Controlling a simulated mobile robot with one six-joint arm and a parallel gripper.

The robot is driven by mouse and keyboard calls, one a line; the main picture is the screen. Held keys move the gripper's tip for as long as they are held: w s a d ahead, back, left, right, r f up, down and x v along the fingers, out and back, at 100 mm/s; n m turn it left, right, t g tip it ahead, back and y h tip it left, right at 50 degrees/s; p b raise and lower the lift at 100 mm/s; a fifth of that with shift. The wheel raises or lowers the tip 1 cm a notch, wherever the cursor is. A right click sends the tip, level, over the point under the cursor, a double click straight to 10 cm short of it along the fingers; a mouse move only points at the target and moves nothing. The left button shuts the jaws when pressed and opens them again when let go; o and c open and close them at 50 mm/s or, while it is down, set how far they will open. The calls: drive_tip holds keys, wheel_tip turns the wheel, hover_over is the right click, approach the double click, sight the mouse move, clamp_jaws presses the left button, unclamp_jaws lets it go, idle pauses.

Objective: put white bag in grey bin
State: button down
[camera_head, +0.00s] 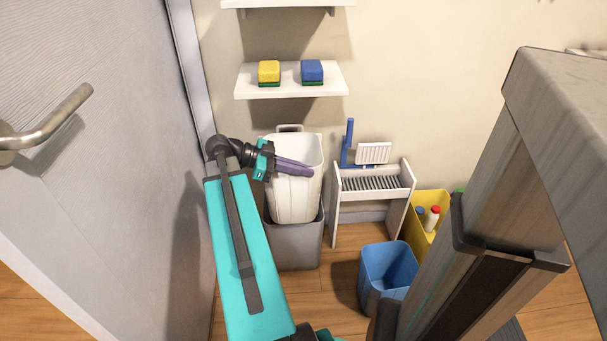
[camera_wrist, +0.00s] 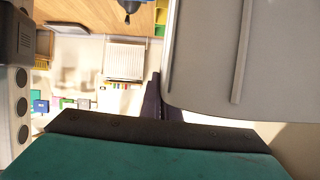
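The white bag (camera_head: 296,204) looks like a tall, stiff container with a loop handle at the back of its rim. It stands upright at the grey bin (camera_head: 295,247), its lower end at the bin's rim; how deep it sits inside is not clear. My gripper (camera_head: 308,170) crosses the upper front of the bag from the left, its purple fingers pointing right and close together. The fingers show partly in the wrist view (camera_wrist: 156,100). Whether they touch the bag, or hold part of it, cannot be told. A large pale surface fills the wrist view's upper right.
A white rack (camera_head: 374,185) stands right of the bin. A blue bin (camera_head: 386,270) and a yellow bin (camera_head: 424,204) with bottles are farther right. A shelf (camera_head: 291,90) with two sponges hangs above. A grey door (camera_head: 120,150) is close at left.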

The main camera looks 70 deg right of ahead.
drive_tip(key=shift+w+d, duration=1.05)
drive_tip(key=shift+d, duration=1.6)
drive_tip(key=shift+f+b, duration=7.5)
drive_tip(key=shift+f, duration=6)
